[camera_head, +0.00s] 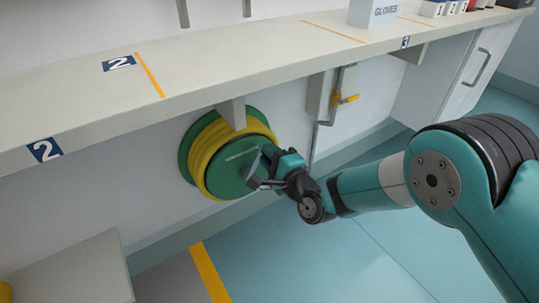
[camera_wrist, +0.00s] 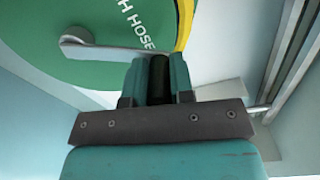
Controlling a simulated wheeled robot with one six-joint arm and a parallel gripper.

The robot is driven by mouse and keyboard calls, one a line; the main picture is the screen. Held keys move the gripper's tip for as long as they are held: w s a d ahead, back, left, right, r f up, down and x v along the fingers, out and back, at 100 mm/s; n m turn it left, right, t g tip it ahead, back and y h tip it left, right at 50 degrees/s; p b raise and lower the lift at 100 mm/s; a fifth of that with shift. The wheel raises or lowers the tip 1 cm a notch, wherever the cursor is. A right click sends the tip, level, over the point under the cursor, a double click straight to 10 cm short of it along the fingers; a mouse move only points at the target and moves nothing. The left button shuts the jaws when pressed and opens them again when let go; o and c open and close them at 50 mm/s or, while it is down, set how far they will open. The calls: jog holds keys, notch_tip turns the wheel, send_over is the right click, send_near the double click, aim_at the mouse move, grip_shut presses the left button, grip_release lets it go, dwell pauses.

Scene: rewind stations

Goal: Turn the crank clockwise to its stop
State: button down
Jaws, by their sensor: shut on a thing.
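The green hose reel (camera_head: 226,160) with yellow hose is mounted on the wall under the bench, and its face with white lettering shows in the wrist view (camera_wrist: 40,22). The grey crank arm (camera_wrist: 105,52) runs from a rounded hub at the upper left of the wrist view to the right. My gripper (camera_wrist: 160,75) is shut on the dark crank handle (camera_wrist: 160,72) at the arm's outer end. In the head view, my gripper (camera_head: 268,170) is at the lower right part of the reel's face, covering part of it and most of the handle.
The long bench (camera_head: 210,82) runs above the reel, with a support bracket (camera_head: 232,112) close over it. A wall box with a yellow lever (camera_head: 346,99) is to the right. A low grey surface (camera_head: 75,275) is at the lower left. The floor (camera_head: 300,255) in front is clear.

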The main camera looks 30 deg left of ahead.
jog(key=shift+f, duration=0.1)
jog(key=c, duration=1)
grip_release()
jog(key=b+v, duration=1.5)
jog(key=v, duration=0.2)
jog(key=shift+d+b, duration=0.25)
jog(key=shift+b, duration=0.05)
